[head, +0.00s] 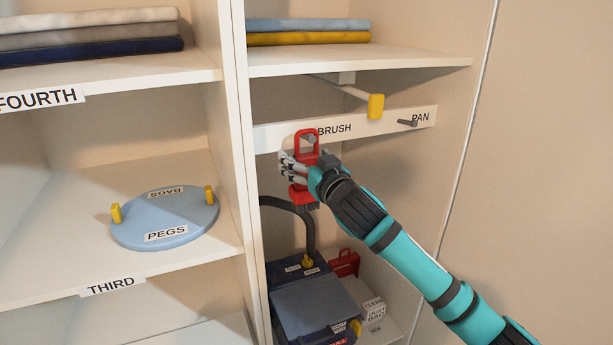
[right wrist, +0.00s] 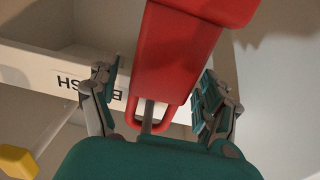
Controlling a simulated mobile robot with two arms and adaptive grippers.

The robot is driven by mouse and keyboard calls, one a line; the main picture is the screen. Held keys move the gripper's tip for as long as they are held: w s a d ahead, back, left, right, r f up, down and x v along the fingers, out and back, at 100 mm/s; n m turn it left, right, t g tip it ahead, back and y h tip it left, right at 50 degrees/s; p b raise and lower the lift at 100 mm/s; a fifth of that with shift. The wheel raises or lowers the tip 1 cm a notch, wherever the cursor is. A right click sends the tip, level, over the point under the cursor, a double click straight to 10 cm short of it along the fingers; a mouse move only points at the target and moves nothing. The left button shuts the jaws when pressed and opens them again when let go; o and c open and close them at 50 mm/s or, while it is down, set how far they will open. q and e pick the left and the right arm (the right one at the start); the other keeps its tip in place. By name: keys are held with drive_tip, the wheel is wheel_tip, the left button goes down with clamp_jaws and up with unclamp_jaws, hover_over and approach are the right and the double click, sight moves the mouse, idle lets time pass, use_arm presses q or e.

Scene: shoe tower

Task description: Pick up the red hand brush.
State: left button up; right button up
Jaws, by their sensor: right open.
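The red hand brush (head: 306,134) hangs upright with its handle loop around the grey peg at the BRUSH label, bristles down. In the right wrist view the brush's red body (right wrist: 175,55) runs between my fingers, with the loop and peg below it. My right gripper (head: 304,170) is at the brush, its fingers on either side of the body. In the right wrist view my right gripper (right wrist: 161,85) is open, with a visible gap on the left side; contact on the right side cannot be told. My left gripper is not in view.
The white label rail (head: 380,126) has an empty PAN peg (head: 407,123). A yellow-tipped bar (head: 375,106) sticks out above. Below are a dark blue machine with a hose (head: 315,305), a red item (head: 345,264) and a white box (head: 373,309). A divider (head: 238,150) stands left.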

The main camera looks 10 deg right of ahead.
clamp_jaws()
idle(0.6)
